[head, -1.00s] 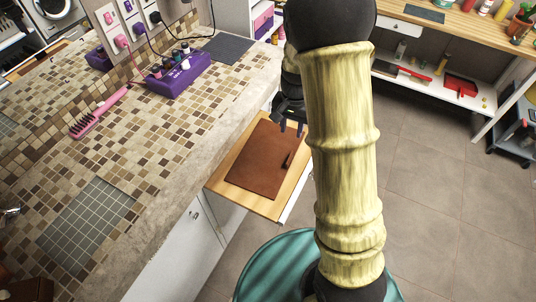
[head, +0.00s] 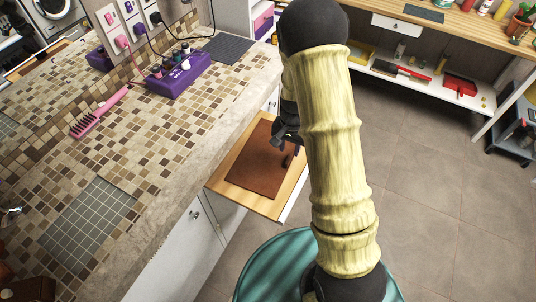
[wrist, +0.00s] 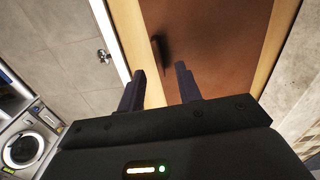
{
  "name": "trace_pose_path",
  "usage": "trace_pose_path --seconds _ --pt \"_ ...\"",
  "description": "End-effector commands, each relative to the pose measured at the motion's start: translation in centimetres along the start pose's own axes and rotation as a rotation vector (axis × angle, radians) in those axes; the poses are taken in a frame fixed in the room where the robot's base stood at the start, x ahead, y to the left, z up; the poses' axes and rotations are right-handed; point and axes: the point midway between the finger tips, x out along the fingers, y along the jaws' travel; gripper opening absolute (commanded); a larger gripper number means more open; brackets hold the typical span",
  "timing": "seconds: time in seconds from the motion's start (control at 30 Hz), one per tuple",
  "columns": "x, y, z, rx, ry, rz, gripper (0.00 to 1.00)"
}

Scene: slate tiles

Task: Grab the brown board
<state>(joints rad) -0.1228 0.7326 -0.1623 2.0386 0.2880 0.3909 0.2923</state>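The brown board (head: 258,172) lies flat on a light wooden pull-out surface (head: 216,184) below the tiled counter. In the wrist view the board (wrist: 222,45) fills the upper middle, with a small dark handle-like piece (wrist: 157,52) near its left edge. My gripper (head: 287,158) is over the board's right part in the head view. In the wrist view its two fingers (wrist: 161,86) are apart with nothing between them. The dark piece shows just beyond the fingertips; I cannot tell the exact gap.
The tiled counter (head: 140,145) runs along the left, holding a purple box (head: 180,75) and a pink brush (head: 100,112). A teal round surface (head: 270,262) is at the bottom. Grey floor (head: 430,180) is clear to the right. A shelf bench (head: 450,80) stands behind.

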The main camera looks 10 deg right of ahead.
Motion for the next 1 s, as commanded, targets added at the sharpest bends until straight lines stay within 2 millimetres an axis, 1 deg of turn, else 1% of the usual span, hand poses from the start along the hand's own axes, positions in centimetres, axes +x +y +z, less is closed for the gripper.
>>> trace_pose_path --seconds 0.2,0.33,0.9,0.97,1.0 --pt "3.0 0.3 0.2 -0.001 -0.004 0.002 0.35" --pt "4.2 0.3 0.2 0.000 -0.002 0.001 0.35" --pt "4.3 0.3 0.1 0.001 0.000 0.000 0.35" --pt "4.3 0.3 0.1 0.001 0.000 0.000 0.23" --pt "4.3 0.3 0.1 0.001 -0.001 0.000 0.15"
